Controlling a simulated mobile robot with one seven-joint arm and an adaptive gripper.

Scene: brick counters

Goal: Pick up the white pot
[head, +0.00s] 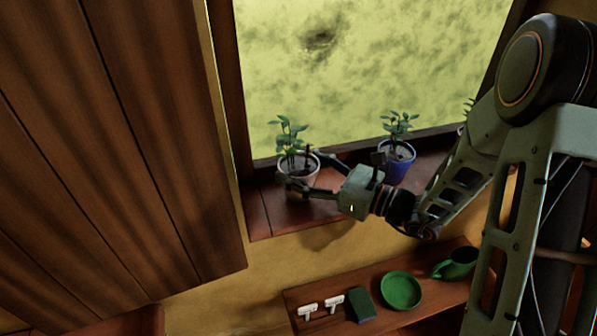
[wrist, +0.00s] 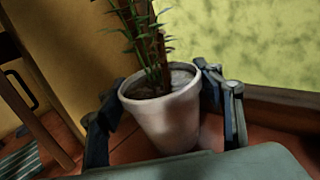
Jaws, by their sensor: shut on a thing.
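The white pot (head: 299,171) with a green leafy plant stands at the left end of the wooden window sill in the head view. It also shows in the wrist view (wrist: 167,123), close and nearly upright, with soil and a stem inside. My gripper (head: 299,171) reaches in from the right, with one finger on the far side of the pot and one on the near side. In the wrist view the fingers lie on the pot's left and right sides, shut on it. Whether the pot's base touches the sill is hard to tell.
A blue pot (head: 397,163) with a plant stands right of the gripper on the sill (head: 262,215). A wooden cabinet (head: 130,150) is close on the left.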

